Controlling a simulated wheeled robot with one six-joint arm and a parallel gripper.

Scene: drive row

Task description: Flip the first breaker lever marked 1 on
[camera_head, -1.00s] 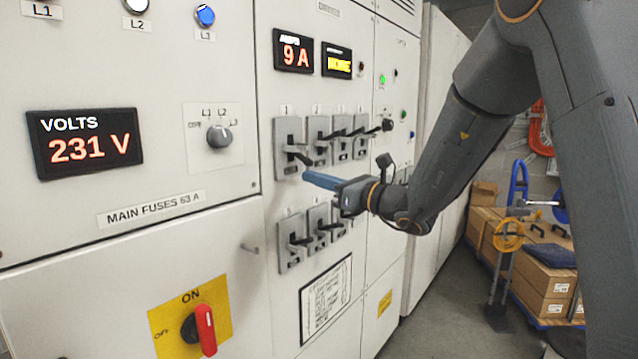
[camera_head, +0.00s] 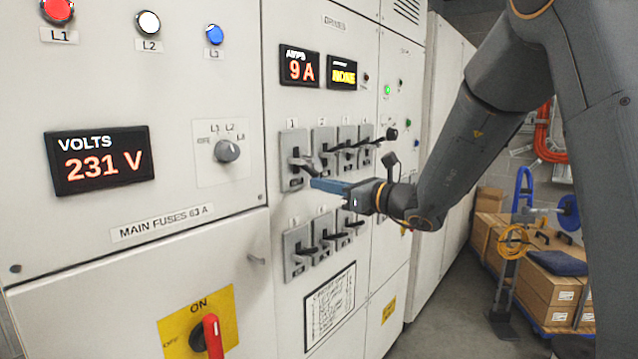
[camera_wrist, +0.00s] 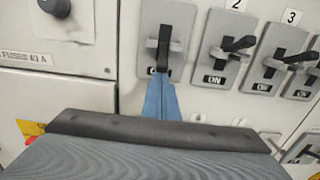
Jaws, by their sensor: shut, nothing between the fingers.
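The breaker marked 1 (camera_head: 292,180) is a grey plate at the left end of the upper breaker row. In the wrist view the lever (camera_wrist: 164,42) hangs over the plate's label, which is mostly hidden. My gripper (camera_head: 314,184) is shut, its blue fingers pressed together and empty. The fingertips (camera_wrist: 160,76) are right at the lever's lower end, just below it; whether they touch it I cannot tell.
Breakers 2 (camera_wrist: 227,48) and 3 (camera_wrist: 277,62) stand close on the right, with ON labels showing. A lower breaker row (camera_head: 296,254) sits beneath. A red main switch (camera_head: 212,338) is at lower left. Boxes (camera_head: 545,290) stand on a cart at right.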

